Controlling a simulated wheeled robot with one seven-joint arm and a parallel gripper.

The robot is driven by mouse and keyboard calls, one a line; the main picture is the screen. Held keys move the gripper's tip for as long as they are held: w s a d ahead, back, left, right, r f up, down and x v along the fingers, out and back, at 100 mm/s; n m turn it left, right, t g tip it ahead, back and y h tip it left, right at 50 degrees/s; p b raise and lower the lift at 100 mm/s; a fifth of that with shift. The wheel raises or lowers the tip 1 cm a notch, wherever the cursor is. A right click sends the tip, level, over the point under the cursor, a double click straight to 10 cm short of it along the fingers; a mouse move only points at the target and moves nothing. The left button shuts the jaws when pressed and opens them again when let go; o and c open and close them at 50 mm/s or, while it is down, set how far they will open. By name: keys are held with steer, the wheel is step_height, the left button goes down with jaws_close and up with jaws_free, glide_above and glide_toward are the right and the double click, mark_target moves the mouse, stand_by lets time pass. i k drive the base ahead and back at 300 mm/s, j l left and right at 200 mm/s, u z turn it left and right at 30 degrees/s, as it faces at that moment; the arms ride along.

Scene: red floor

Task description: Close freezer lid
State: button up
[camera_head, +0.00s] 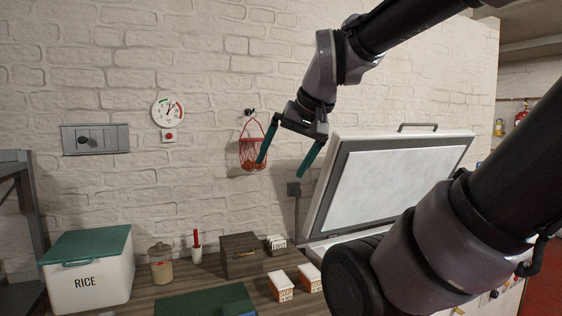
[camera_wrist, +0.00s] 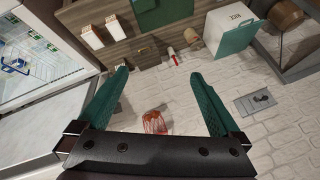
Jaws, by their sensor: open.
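The freezer lid (camera_head: 395,184) stands raised and tilted back near the wall, its frosty inner panel facing me. A grey handle (camera_head: 417,126) sits on its top edge. In the wrist view the open freezer's inside (camera_wrist: 42,62) shows at the left, with a basket in it, and part of the lid (camera_wrist: 45,148) is below it. My gripper (camera_head: 283,168) is open and empty, its two green fingers apart, in the air left of the lid and not touching it. It also shows in the wrist view (camera_wrist: 160,88). My arm hides much of the freezer body in the head view.
A wooden counter (camera_head: 195,277) left of the freezer bears a RICE bin (camera_head: 88,275), a jar (camera_head: 161,266), a wooden box (camera_head: 241,257) and small orange-white boxes (camera_head: 283,286). A red net basket (camera_head: 252,152) hangs on the wall behind my gripper. Air above the counter is free.

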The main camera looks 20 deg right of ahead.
mark_target(366, 178)
steer(key=z, duration=1.6)
steer(key=u, duration=0.35)
steer(key=i+l+u, duration=0.15)
steer(key=l+u, duration=0.25)
steer(key=i+l+u, duration=0.1)
steer(key=l+u, duration=0.3)
